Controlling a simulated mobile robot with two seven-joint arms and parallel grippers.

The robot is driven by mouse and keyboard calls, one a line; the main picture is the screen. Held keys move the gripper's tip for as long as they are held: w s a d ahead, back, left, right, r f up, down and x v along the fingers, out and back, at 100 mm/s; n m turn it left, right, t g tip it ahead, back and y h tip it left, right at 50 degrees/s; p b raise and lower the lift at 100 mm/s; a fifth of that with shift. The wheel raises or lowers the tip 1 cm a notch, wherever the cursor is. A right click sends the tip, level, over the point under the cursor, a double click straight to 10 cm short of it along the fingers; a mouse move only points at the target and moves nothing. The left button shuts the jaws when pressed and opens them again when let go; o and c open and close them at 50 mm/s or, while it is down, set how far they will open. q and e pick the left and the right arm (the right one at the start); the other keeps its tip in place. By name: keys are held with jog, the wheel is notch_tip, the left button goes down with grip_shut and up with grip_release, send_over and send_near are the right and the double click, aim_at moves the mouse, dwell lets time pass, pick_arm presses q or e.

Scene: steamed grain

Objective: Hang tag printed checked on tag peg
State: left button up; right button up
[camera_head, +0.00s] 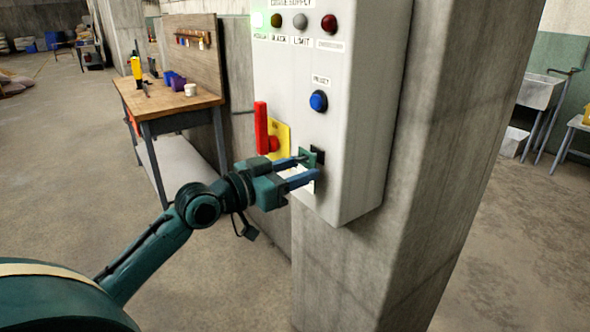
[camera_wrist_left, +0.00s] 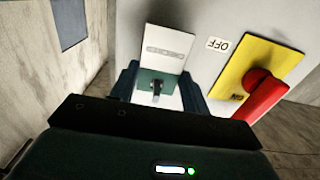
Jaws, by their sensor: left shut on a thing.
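The tag is a white card with a green band at one end and a grey printed mark. In the left wrist view the tag (camera_wrist_left: 168,52) lies against the panel face, between the fingers of my left gripper (camera_wrist_left: 158,84). A dark stub, seemingly the tag peg (camera_wrist_left: 156,87), shows at the green band; I cannot tell for sure that it passes through. In the head view my left gripper (camera_head: 311,166) is at the panel's lower front, shut on the tag (camera_head: 307,156), whose white part is mostly hidden by a finger. My right gripper is not in view.
The grey control panel (camera_head: 365,130) is on a concrete pillar (camera_head: 455,170). A red switch handle (camera_head: 262,130) on a yellow plate (camera_head: 283,133) is close left of the gripper. A blue button (camera_head: 318,101) is above. A workbench (camera_head: 165,108) stands behind at left.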

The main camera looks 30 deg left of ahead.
pick_arm(q)
jog(key=o, duration=1)
jog(key=shift+s+a+f, duration=0.1)
jog(key=shift+s+a, duration=0.1)
jog(key=shift+s, duration=0.25)
jog(key=b+v, duration=0.4)
jog(key=v, duration=0.8)
jog(key=shift+s+b, duration=0.1)
jog(key=shift+b, duration=0.3)
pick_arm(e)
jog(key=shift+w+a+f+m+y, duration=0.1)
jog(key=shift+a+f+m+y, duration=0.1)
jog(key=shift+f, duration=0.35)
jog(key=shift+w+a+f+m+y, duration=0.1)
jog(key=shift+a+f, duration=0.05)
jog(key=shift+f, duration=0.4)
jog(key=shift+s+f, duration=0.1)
